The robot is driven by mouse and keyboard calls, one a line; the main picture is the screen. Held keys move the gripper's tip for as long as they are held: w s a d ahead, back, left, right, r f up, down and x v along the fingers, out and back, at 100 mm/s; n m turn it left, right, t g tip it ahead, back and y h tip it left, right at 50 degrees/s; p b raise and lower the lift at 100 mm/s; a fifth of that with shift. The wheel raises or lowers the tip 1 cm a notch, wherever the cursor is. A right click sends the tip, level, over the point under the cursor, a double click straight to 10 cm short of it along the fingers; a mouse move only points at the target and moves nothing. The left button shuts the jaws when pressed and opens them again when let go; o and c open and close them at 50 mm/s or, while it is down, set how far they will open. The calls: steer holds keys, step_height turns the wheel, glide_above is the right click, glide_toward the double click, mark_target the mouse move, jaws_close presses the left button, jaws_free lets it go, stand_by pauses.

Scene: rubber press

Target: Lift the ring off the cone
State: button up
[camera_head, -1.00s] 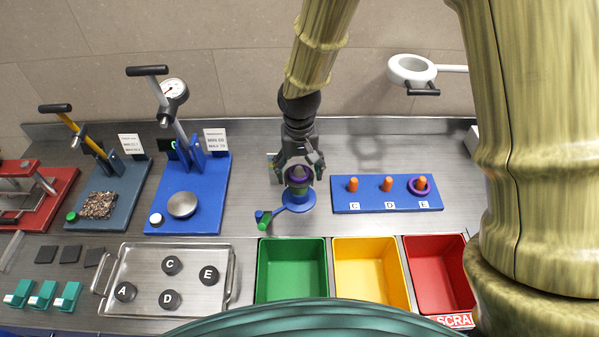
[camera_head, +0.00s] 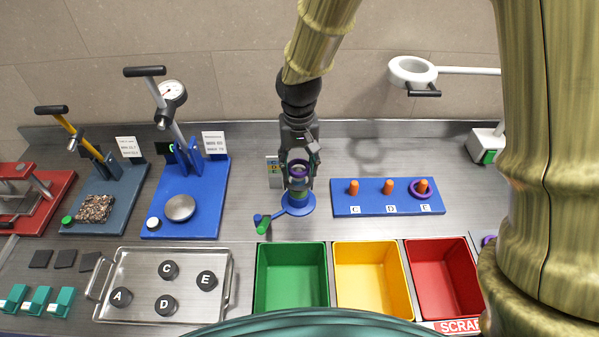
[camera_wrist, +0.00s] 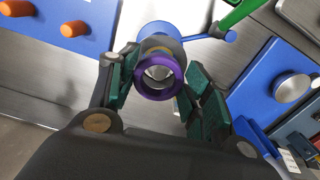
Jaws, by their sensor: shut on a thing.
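The purple ring (camera_head: 299,168) is between the fingers of my gripper (camera_head: 299,176), over the blue cone stand (camera_head: 297,205) at the middle of the bench. The cone's lower part shows green and blue bands below the ring. In the wrist view my gripper (camera_wrist: 160,88) has a dark green pad on each side of the purple ring (camera_wrist: 160,78). Behind the ring the cone (camera_wrist: 164,44) shows blue-grey and yellowish. A pale grey surface shows through the ring's hole; I cannot tell whether the cone's tip is still inside it.
Right of the stand is a blue board (camera_head: 350,209) with orange pegs, one ringed in purple. Green (camera_head: 291,245), yellow (camera_head: 372,245) and red (camera_head: 441,243) bins stand in front. A blue press (camera_head: 182,222) stands left, with a steel tray (camera_head: 228,290) before it.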

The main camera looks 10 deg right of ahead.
steer(key=s+r+b, duration=0.1)
steer(key=s+b, duration=0.3)
steer(key=s, duration=1.2)
steer(key=shift+d+r+b, duration=0.35)
steer(key=shift+d, duration=0.1)
